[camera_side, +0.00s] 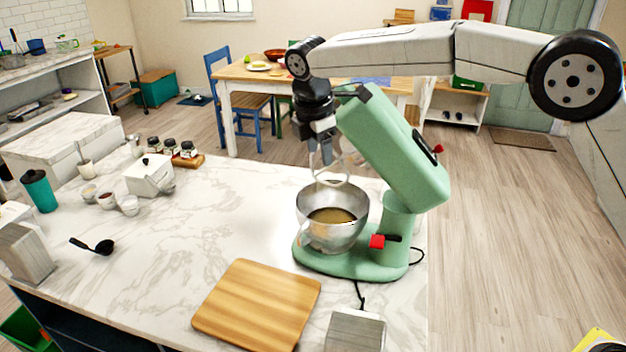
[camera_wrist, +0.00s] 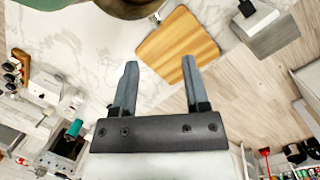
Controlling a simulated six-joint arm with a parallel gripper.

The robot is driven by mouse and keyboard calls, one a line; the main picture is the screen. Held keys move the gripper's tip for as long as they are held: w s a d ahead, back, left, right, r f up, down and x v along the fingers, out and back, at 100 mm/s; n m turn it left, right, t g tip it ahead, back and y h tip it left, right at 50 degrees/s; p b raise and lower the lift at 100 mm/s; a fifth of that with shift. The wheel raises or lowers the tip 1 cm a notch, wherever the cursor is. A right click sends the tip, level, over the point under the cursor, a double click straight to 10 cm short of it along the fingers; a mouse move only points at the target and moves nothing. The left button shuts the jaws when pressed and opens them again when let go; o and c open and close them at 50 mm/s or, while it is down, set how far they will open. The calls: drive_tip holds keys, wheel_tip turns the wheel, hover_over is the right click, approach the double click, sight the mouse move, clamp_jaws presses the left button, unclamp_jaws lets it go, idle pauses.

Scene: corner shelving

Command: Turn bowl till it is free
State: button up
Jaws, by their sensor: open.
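A steel bowl (camera_side: 335,236) with a brownish mixture in it sits upright on the base of the green stand mixer (camera_side: 385,150). The mixer head is tilted up, and its beater (camera_side: 345,168) hangs above the bowl. My gripper (camera_side: 326,158) is open and empty, pointing down above the far side of the bowl, next to the beater and apart from the bowl's rim. In the wrist view both fingers (camera_wrist: 160,64) are spread with nothing between them. A rounded brownish part, likely the bowl, is cut off at the top edge there.
A wooden cutting board (camera_side: 257,304) lies in front of the mixer, with a metal block (camera_side: 355,330) beside it. A white box (camera_side: 150,178) and small bowls stand at left. Counter left of the bowl is clear.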

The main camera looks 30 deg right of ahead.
drive_tip(key=w+a+f+n, duration=0.1)
drive_tip(key=w+a+n, duration=0.1)
drive_tip(key=a, duration=0.1)
drive_tip(key=n, duration=0.2)
hover_over(299, 230)
drive_tip(key=a, duration=0.2)
wheel_tip(299, 230, down, 13)
drive_tip(key=shift+s+d+r+h, duration=0.1)
drive_tip(key=shift+s+r+h, duration=0.1)
drive_tip(key=shift+s+h, duration=0.1)
drive_tip(key=shift+f, duration=0.15)
drive_tip(key=shift+x, duration=3.8)
clamp_jaws()
